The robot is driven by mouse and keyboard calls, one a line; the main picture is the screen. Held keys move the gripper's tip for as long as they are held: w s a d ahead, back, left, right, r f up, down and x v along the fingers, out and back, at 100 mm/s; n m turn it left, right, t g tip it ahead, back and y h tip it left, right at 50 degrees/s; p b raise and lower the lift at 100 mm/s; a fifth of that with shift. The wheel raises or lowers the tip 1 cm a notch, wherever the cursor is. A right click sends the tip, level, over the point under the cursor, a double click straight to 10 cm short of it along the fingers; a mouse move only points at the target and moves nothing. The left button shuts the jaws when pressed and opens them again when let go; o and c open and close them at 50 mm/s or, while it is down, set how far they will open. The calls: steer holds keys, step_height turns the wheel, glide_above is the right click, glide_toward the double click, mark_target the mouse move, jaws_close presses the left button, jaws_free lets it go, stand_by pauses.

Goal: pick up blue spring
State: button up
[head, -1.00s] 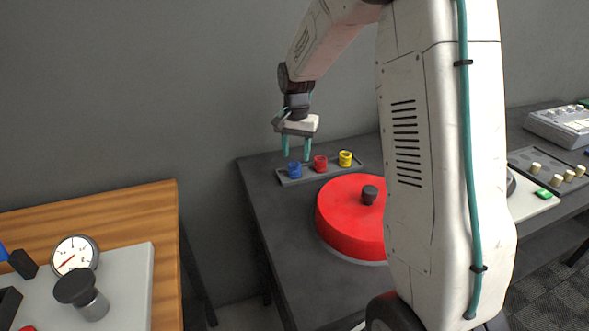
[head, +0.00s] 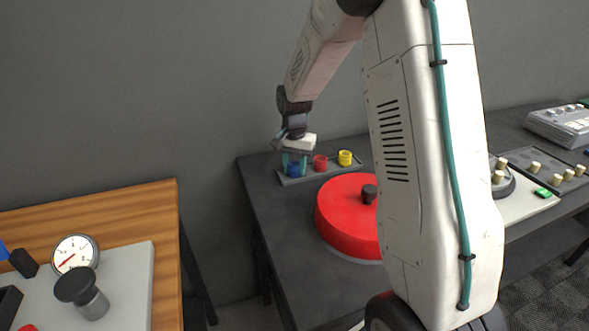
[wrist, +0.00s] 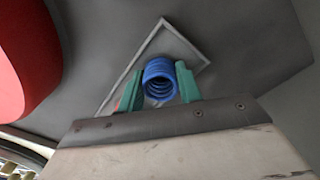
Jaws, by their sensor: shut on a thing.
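The blue spring (head: 293,169) stands at the left end of a grey tray (head: 318,175) on the dark table. In the wrist view the blue spring (wrist: 159,79) sits between the two green fingers of my gripper (wrist: 158,88), its coil opening facing the camera. My gripper (head: 294,164) is lowered over the tray and shut on the spring. The spring still appears to be in the tray; I cannot tell whether its base touches it. A red spring (head: 320,162) and a yellow spring (head: 345,158) stand to its right in the tray.
A large red round drum (head: 345,215) with a dark knob (head: 369,193) stands in front of the tray. A wooden table (head: 150,210) with a gauge (head: 75,254) is at the left. The wall is close behind the tray.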

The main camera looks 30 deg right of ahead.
mark_target(295, 164)
step_height(295, 164, up, 13)
stand_by(0.6)
steer(key=shift+s, duration=0.15)
